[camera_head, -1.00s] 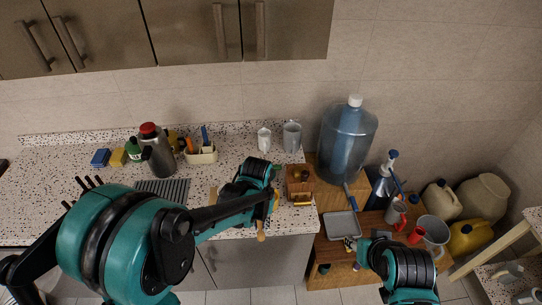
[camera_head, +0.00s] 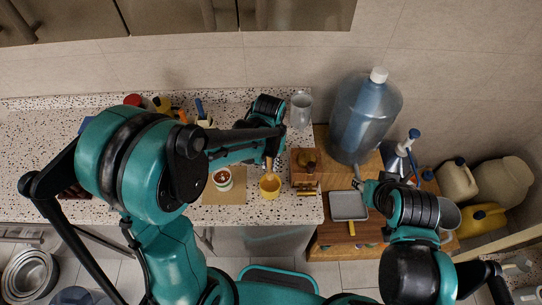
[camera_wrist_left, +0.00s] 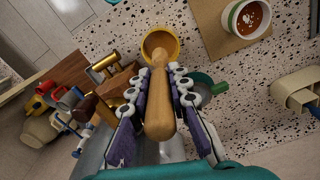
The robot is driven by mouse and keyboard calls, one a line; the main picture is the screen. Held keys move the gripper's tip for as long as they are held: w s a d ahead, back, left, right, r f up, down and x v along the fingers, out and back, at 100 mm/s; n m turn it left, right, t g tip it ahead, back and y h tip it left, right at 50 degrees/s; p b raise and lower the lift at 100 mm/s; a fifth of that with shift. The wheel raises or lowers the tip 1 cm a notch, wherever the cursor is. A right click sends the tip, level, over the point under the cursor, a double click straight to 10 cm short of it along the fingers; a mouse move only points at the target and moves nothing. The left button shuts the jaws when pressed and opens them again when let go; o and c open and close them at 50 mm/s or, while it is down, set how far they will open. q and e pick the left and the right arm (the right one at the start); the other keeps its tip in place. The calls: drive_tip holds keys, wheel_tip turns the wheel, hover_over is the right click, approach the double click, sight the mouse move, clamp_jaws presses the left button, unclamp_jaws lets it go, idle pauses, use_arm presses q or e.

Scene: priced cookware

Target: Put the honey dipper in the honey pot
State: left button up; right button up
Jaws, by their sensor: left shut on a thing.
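My left gripper (camera_head: 270,152) is shut on the wooden honey dipper (camera_head: 269,166), its fingers on either side of the handle. The left wrist view shows the dipper (camera_wrist_left: 160,112) between the fingers, with its far end overlapping the mouth of the yellow honey pot (camera_wrist_left: 160,38). The pot (camera_head: 270,188) stands near the counter's front edge in the head view. The dipper's head is at the pot's mouth; I cannot tell how deep it is. My right gripper (camera_head: 364,186) is over the lower wooden table, its fingers too small to read.
A cup with brown contents (camera_head: 222,179) stands on a board (camera_head: 236,197) left of the pot. A wooden box with brass parts (camera_head: 305,181) is close on its right. A metal jug (camera_head: 300,110) stands behind. A big blue bottle (camera_head: 365,115) and a grey tray (camera_head: 348,206) are further right.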

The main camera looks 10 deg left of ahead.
sight(270, 177)
use_arm(q)
wheel_tip(270, 177, down, 10)
drive_tip(key=b, duration=0.7)
drive_tip(key=shift+w+f, duration=0.15)
drive_tip(key=shift+f, duration=0.2)
drive_tip(key=shift+r, duration=0.1)
drive_tip(key=o, duration=1.4)
wheel_tip(270, 177, up, 12)
